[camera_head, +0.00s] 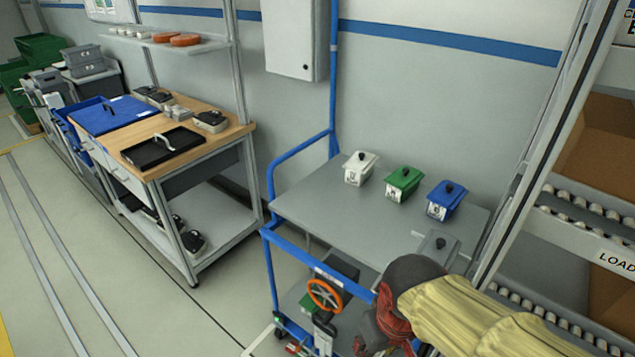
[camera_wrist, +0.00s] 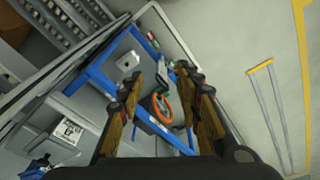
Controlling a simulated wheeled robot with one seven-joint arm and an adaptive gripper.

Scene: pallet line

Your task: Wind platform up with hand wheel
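The orange hand wheel (camera_head: 325,294) is on the near side of the blue-framed cart, below its grey platform (camera_head: 320,205). The platform is level and carries several lidded boxes. My gripper (camera_head: 383,335) is to the right of the wheel, apart from it in the head view; its tips are partly hidden there. In the wrist view, my gripper's (camera_wrist: 160,82) fingers are spread with nothing held. The hand wheel (camera_wrist: 161,107) shows in the gap between them, beyond the fingers. I cannot tell any contact with it.
White (camera_head: 360,168), green (camera_head: 402,183) and blue (camera_head: 445,200) boxes stand on the platform; a grey box (camera_head: 438,246) is beside my arm. A roller rack (camera_head: 585,205) stands at right, a workbench (camera_head: 190,135) at left. Floor between bench and cart is clear.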

